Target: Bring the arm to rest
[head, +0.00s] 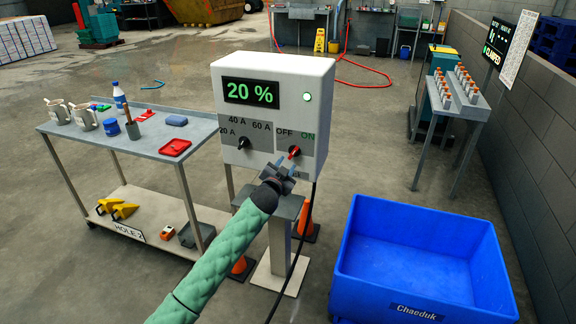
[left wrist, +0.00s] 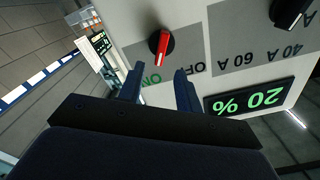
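My left gripper (head: 281,173) is in front of the lower right of a white control box (head: 318,88), close to the red-marked OFF/ON knob (head: 294,151). In the left wrist view my gripper (left wrist: 156,82) has its two fingers apart, with nothing between them. The red-marked knob (left wrist: 161,45) shows beyond the fingertips, apart from them. Its red pointer is turned toward ON. The box's display (head: 251,93) reads 20 % and a light (head: 308,97) on it glows. A black knob (head: 243,143) sits by the 20 A, 40 A and 60 A marks. My right gripper is not in view.
A metal cart (head: 62,131) with bottles, cups and tools stands left of the box. A blue bin (head: 345,262) marked Chaeduk stands at the right front. Orange cones (head: 240,268) stand by the box's pedestal (head: 278,240). A black cable (head: 300,245) hangs down. Open floor lies behind.

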